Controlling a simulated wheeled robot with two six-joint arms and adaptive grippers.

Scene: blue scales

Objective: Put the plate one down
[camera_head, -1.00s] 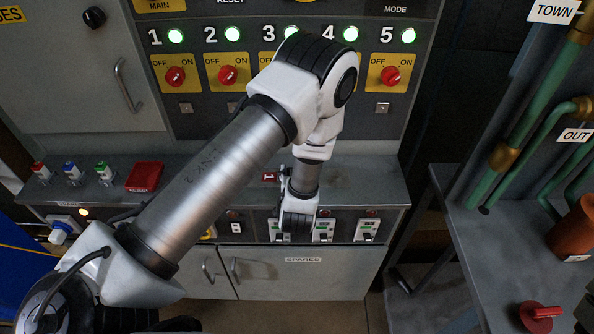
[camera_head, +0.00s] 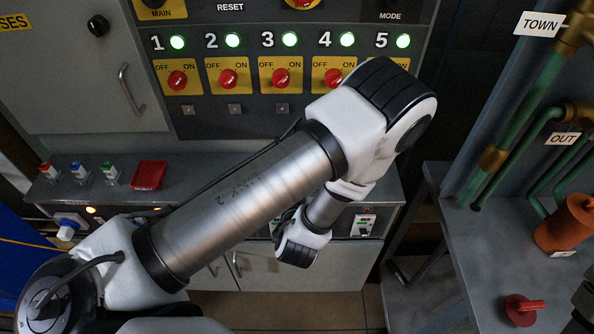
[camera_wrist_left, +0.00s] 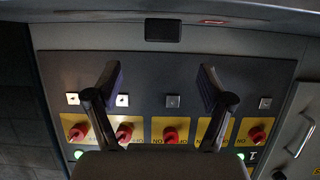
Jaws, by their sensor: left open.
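My left gripper (camera_wrist_left: 160,76) is open in the left wrist view, with nothing between its fingers. It faces the dark switch panel (camera_wrist_left: 150,65), which appears upside down there. In the head view my left arm crosses the middle of the console, and its fingers are hidden. I cannot make out plate one in the head view, where my arm covers the middle of the shelf. A small red item (camera_wrist_left: 215,21) shows at the top of the left wrist view; I cannot tell what it is. My right gripper is not in view.
Red knobs, such as knob 1 (camera_head: 177,80), sit below lit green lamps. Small square fittings, one below knob 1 (camera_head: 188,110), line the panel. A red tray (camera_head: 149,175) is on the shelf. A grey bench (camera_head: 490,240) with pipes and a red valve (camera_head: 523,310) stands right.

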